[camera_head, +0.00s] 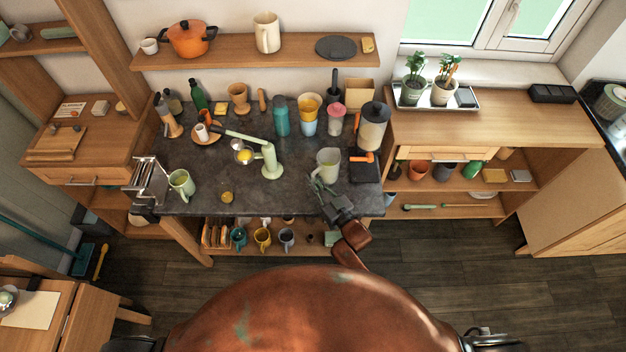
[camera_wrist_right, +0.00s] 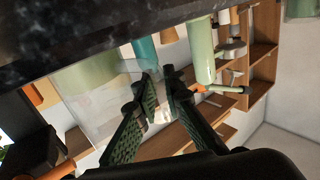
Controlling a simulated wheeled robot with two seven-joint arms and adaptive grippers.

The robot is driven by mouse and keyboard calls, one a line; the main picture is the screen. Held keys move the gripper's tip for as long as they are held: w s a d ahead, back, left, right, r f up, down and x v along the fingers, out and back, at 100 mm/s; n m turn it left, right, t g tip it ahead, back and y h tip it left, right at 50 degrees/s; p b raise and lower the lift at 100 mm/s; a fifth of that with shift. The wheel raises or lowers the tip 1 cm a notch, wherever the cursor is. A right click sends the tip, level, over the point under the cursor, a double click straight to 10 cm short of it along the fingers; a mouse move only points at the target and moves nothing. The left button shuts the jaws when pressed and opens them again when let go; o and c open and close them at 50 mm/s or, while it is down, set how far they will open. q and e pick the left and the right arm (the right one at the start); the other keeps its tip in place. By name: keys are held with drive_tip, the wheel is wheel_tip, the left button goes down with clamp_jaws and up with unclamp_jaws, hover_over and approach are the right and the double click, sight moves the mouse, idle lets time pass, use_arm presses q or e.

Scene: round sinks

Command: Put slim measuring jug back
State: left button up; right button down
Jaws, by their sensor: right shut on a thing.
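A tall translucent measuring jug (camera_head: 328,163) with a pale green tint stands upright at the front of the dark counter, right of centre. I take it for the slim measuring jug. My right gripper (camera_head: 317,184) reaches it from the front and is shut on its handle side. In the right wrist view the clear jug (camera_wrist_right: 92,105) fills the left, and the fingers of my right gripper (camera_wrist_right: 162,76) close at its handle. The exact contact is partly hidden by the fingers. My left gripper is not in view.
A pale green stand (camera_head: 270,160) is left of the jug. A dispenser (camera_head: 372,128) and an orange-handled item (camera_head: 362,157) are close on its right. Cups (camera_head: 308,122) stand behind. The dark counter (camera_head: 220,165) has free room at front centre-left. A wall shelf (camera_head: 230,58) holds a cream jug (camera_head: 267,33).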

drive_tip(key=shift+f+b, duration=0.3)
drive_tip(key=shift+f, duration=0.05)
drive_tip(key=c, duration=2)
unclamp_jaws()
drive_tip(key=shift+o, duration=0.2)
drive_tip(key=shift+f, duration=0.1)
drive_tip(key=v, duration=1.2)
